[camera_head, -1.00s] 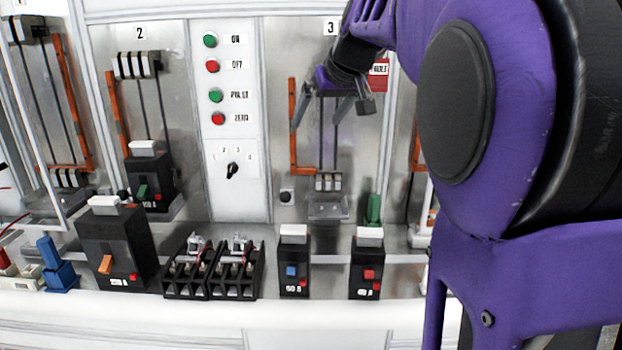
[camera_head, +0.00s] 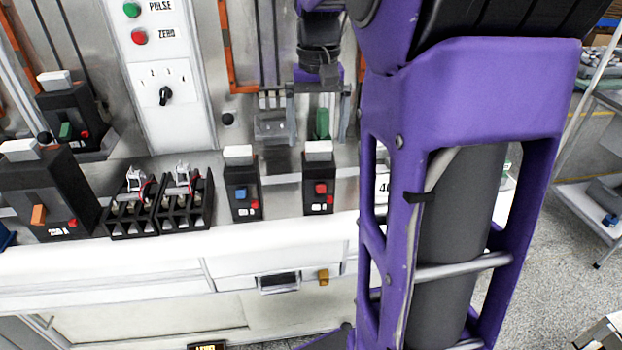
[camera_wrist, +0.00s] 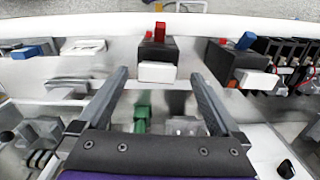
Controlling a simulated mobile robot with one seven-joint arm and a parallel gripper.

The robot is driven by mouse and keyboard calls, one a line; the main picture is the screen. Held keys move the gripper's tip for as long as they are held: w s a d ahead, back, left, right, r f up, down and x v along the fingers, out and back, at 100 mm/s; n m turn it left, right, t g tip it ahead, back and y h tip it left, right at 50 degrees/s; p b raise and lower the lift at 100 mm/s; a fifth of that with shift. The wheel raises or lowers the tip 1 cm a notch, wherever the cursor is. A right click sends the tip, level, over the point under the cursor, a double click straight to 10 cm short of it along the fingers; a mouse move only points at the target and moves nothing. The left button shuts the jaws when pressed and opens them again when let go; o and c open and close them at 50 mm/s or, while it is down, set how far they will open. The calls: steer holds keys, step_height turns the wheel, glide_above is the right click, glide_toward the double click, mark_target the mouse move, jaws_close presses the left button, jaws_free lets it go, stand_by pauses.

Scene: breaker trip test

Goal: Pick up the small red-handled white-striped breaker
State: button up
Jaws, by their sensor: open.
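The small red-handled breaker (camera_head: 319,182) is a black block with a white top and a red toggle. It stands upright on the ledge, at the right of the row. In the wrist view, the breaker (camera_wrist: 158,58) shows between and just beyond the fingertips, its white top nearest me and its red toggle pointing up in the picture. My gripper (camera_head: 318,115) is open and empty, pointing down above and behind the breaker; it also shows in the wrist view (camera_wrist: 160,75). I see no contact with the breaker.
A similar blue-handled breaker (camera_head: 242,185) stands left of it, with black terminal blocks (camera_head: 185,205) and a larger orange-handled breaker (camera_head: 48,200) farther left. A green piece (camera_head: 322,124) stands close behind the red-handled breaker. White cabinet fronts (camera_head: 150,275) lie below the ledge.

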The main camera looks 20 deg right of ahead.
mark_target(318, 160)
steer(key=f, duration=0.7)
steer(key=shift+w+d+f+b, duration=0.25)
steer(key=shift+w+d+b, duration=0.05)
steer(key=shift+b, duration=0.1)
steer(key=shift+r, duration=0.1)
jaws_close()
